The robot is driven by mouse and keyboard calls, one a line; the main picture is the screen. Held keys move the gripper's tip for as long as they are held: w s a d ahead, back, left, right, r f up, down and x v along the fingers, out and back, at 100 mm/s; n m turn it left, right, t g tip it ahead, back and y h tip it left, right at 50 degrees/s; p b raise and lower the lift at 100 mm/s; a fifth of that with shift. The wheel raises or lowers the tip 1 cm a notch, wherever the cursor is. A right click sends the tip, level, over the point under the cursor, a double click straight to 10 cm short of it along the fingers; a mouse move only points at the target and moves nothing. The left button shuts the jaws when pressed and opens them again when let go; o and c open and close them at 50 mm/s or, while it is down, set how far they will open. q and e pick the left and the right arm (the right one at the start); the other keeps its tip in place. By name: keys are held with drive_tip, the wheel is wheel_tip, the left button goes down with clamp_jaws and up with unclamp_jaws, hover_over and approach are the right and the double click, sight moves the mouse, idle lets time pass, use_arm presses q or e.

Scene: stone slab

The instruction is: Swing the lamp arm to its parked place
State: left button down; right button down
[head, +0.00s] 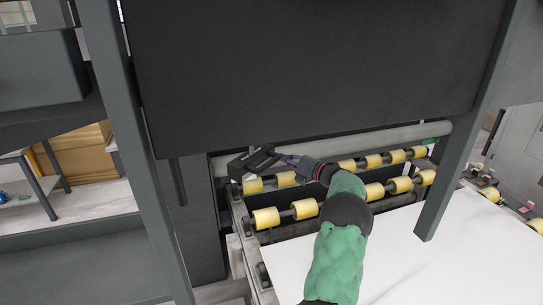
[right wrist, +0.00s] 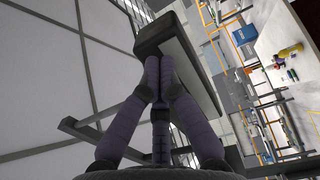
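A dark block-shaped head with a pale underside, which looks like the lamp head, shows in the right wrist view (right wrist: 160,38). In the head view a dark box-like piece (head: 246,163), probably the same head, sits just left of my right gripper (head: 285,159). In the right wrist view the right gripper's purple-grey fingers (right wrist: 160,62) converge, with their tips close together at the head's near side. They overlap it in the picture; whether they pinch it is unclear. The rest of the lamp arm cannot be made out. My left gripper is not in view.
A large dark panel (head: 310,70) hangs above, between grey posts (head: 455,165). Yellow rollers (head: 304,209) on rails lie under and beside my right arm. A white surface (head: 400,265) spreads at the front right. Shelving with a wooden box (head: 80,155) stands at left.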

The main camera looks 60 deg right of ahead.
drive_tip(key=shift+s+a+f, duration=0.1)
drive_tip(key=shift+s+f, duration=0.1)
drive_tip(key=shift+s, duration=1)
